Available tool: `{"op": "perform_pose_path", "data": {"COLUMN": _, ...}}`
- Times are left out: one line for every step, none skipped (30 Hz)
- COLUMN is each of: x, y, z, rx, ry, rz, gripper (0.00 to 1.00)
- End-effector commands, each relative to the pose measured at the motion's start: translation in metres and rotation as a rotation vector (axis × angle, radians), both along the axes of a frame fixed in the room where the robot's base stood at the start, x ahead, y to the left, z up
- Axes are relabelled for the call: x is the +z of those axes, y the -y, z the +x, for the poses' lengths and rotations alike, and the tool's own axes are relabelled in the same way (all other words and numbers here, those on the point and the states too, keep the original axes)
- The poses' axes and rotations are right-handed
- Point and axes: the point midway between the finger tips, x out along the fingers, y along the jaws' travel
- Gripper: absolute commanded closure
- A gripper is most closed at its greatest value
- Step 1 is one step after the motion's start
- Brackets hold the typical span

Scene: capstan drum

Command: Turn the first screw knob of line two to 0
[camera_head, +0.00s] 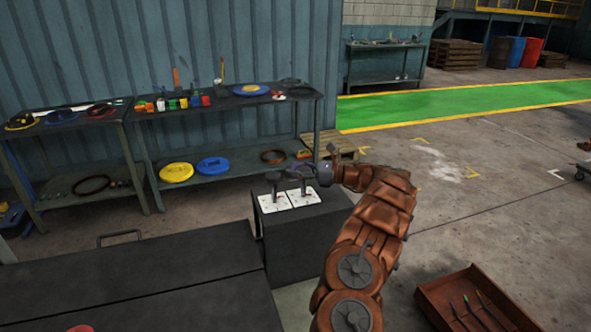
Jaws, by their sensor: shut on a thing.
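Two white plates with dark screw knobs lie side by side on top of a dark box. The left knob (273,184) stands upright on the left plate (268,203). The right knob (303,188) stands on the right plate (311,198). My gripper (296,172) reaches in from the right at the height of the knob tops. It is shut on a screw knob, which looks like the right one, though its fingers partly hide the contact. The plate markings are too small to read.
The dark box (300,240) stands beside a long black surface (130,285). Behind is a workbench (225,110) with coloured blocks and discs. A reddish tray (470,285) with thin tools lies at lower right. The concrete floor to the right is mostly clear.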

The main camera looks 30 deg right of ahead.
Motion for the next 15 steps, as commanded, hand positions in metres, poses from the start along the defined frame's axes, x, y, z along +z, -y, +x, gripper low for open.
{"op": "perform_pose_path", "data": {"x": 0.0012, "y": 0.0050, "z": -0.0017, "rx": 0.000, "ry": 0.001, "rz": -0.003, "gripper": 0.87}}
{"op": "perform_pose_path", "data": {"x": 0.0015, "y": 0.0047, "z": -0.0019, "rx": 0.007, "ry": 0.002, "rz": -0.002, "gripper": 0.87}}
{"op": "perform_pose_path", "data": {"x": 0.0019, "y": 0.0043, "z": -0.0022, "rx": 0.016, "ry": 0.003, "rz": -0.003, "gripper": 0.87}}
{"op": "perform_pose_path", "data": {"x": 0.0020, "y": 0.0040, "z": -0.0024, "rx": 0.022, "ry": 0.004, "rz": -0.002, "gripper": 0.87}}
{"op": "perform_pose_path", "data": {"x": 0.0022, "y": 0.0039, "z": -0.0026, "rx": 0.027, "ry": 0.004, "rz": -0.002, "gripper": 0.87}}
{"op": "perform_pose_path", "data": {"x": 0.0023, "y": 0.0038, "z": -0.0027, "rx": 0.033, "ry": 0.004, "rz": -0.001, "gripper": 0.87}}
{"op": "perform_pose_path", "data": {"x": 0.0024, "y": 0.0038, "z": -0.0027, "rx": 0.037, "ry": 0.003, "rz": 0.000, "gripper": 0.87}}
{"op": "perform_pose_path", "data": {"x": 0.0023, "y": 0.0038, "z": -0.0027, "rx": 0.041, "ry": 0.004, "rz": 0.001, "gripper": 0.87}}
{"op": "perform_pose_path", "data": {"x": 0.0020, "y": 0.0038, "z": -0.0027, "rx": 0.047, "ry": 0.003, "rz": 0.000, "gripper": 0.87}}
{"op": "perform_pose_path", "data": {"x": 0.0018, "y": 0.0039, "z": -0.0027, "rx": 0.050, "ry": 0.003, "rz": 0.000, "gripper": 0.87}}
{"op": "perform_pose_path", "data": {"x": 0.0016, "y": 0.0039, "z": -0.0027, "rx": 0.054, "ry": 0.002, "rz": -0.001, "gripper": 0.87}}
{"op": "perform_pose_path", "data": {"x": 0.0016, "y": 0.0039, "z": -0.0027, "rx": 0.058, "ry": 0.003, "rz": -0.001, "gripper": 0.87}}
{"op": "perform_pose_path", "data": {"x": 0.0016, "y": 0.0038, "z": -0.0027, "rx": 0.062, "ry": 0.003, "rz": -0.001, "gripper": 0.87}}
{"op": "perform_pose_path", "data": {"x": 0.0018, "y": 0.0038, "z": -0.0027, "rx": 0.065, "ry": 0.004, "rz": -0.002, "gripper": 0.87}}
{"op": "perform_pose_path", "data": {"x": 0.0020, "y": 0.0037, "z": -0.0028, "rx": 0.069, "ry": 0.004, "rz": -0.002, "gripper": 0.87}}
